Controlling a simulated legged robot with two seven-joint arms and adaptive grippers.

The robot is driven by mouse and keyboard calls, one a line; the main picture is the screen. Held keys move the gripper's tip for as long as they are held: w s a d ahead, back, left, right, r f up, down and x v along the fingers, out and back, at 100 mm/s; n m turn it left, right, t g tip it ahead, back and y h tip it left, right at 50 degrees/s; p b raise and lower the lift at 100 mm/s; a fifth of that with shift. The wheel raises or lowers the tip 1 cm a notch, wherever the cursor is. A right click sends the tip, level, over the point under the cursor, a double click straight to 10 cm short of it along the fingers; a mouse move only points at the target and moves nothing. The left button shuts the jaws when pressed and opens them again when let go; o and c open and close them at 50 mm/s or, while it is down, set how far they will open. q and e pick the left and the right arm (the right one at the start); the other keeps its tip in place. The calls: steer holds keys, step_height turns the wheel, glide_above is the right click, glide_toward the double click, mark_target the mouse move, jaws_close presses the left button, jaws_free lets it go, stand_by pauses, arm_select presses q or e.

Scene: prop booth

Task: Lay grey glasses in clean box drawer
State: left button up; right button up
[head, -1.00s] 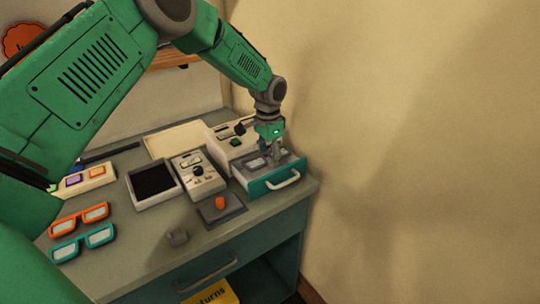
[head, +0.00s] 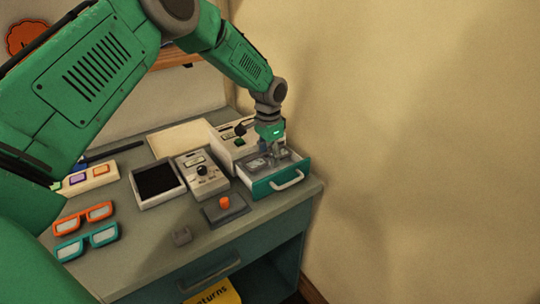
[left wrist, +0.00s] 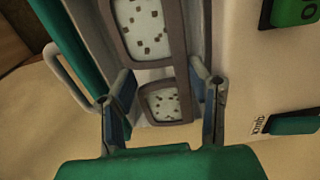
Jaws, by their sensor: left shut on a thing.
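The grey glasses (head: 256,163) are in the open drawer (head: 272,187), which has a teal front and a pale handle. In the left wrist view the glasses (left wrist: 163,102) have a grey frame and pale lenses with dark specks. My left gripper (head: 271,151) reaches down into the drawer. In the left wrist view its fingers (left wrist: 163,88) stand on either side of the frame, shut on it. Whether the glasses rest on the drawer floor is hard to tell. My right gripper is not in view.
The drawer's white box (head: 230,138) has buttons on top. A dark-lined tray (head: 157,182), a control unit (head: 203,177) and a pad with an orange knob (head: 225,203) stand beside it. Orange glasses (head: 84,218) and teal glasses (head: 87,243) lie at the left. The wall is close at right.

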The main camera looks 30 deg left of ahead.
mark_target(271, 171)
arm_select(q)
steer(key=shift+f, duration=0.4)
steer(key=shift+w+d+f, duration=0.1)
steer(key=shift+d+f, duration=0.15)
steer(key=shift+f, duration=0.1)
steer(key=shift+f+b, duration=0.45)
steer(key=shift+f, duration=0.35)
stand_by(1.0)
steer(key=shift+d+f, duration=0.1)
steer(key=shift+f, duration=0.05)
stand_by(0.7)
steer(key=o, duration=1.3)
